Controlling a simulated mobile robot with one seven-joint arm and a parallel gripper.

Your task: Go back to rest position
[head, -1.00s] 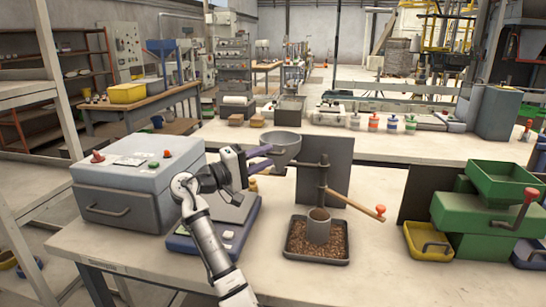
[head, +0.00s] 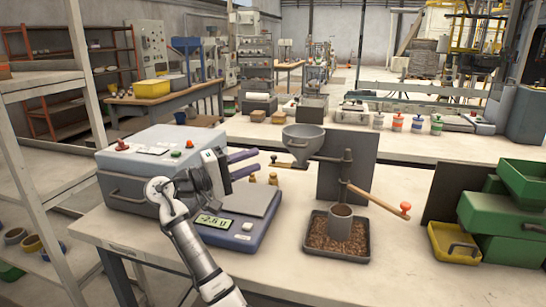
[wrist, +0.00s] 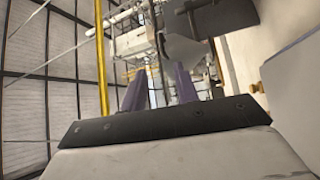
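My gripper (head: 246,164) is raised above the weighing scale (head: 238,204), with its purple fingers pointing right. The fingers stand apart with nothing between them. In the wrist view the two purple fingers (wrist: 159,90) also show a gap. The grey funnel hopper (head: 303,138) on its stand is to the right of my gripper and apart from it. The scale's lit display (head: 213,221) shows a reading that I cannot make out for certain. A grey cup (head: 341,222) stands in a tray of brown pellets (head: 310,245) under the stand.
A grey-blue box machine (head: 135,190) stands left of the scale. A wooden lever with a red knob (head: 404,207) sticks out from the stand. Small brass weights (head: 273,179) sit behind the scale. Green bins (head: 500,210) stand at the right. Bare tabletop lies at the front middle.

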